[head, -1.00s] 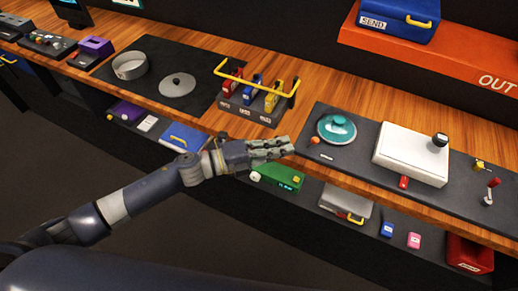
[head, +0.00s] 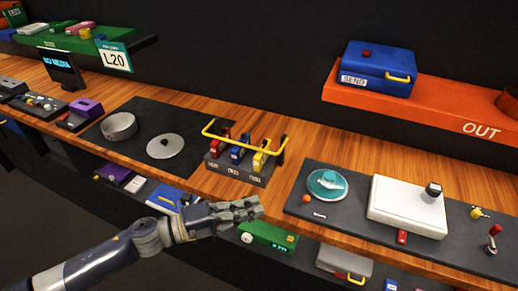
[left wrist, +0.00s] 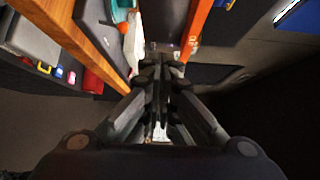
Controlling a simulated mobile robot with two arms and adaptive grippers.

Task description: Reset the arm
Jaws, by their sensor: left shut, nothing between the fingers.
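My left gripper (head: 238,209) is shut and empty. In the head view it is held in front of the wooden counter's front edge, above the lower shelf, with its arm coming in from the lower left. The left wrist view also shows its closed fingers (left wrist: 160,72). The trackball panel (head: 345,220) is a dark mat on the counter to the gripper's right. It bears a teal disc (head: 327,184) with an orange ball (head: 306,199) beside it, a white box (head: 405,207) and a red-topped lever (head: 494,236). My right gripper is in neither view.
A switch block (head: 240,172) with red, blue and yellow levers under a yellow bar stands behind the gripper. A green device (head: 268,236) and a grey case (head: 343,263) sit on the lower shelf. An orange OUT shelf (head: 440,115) holds a blue SEND box (head: 377,70).

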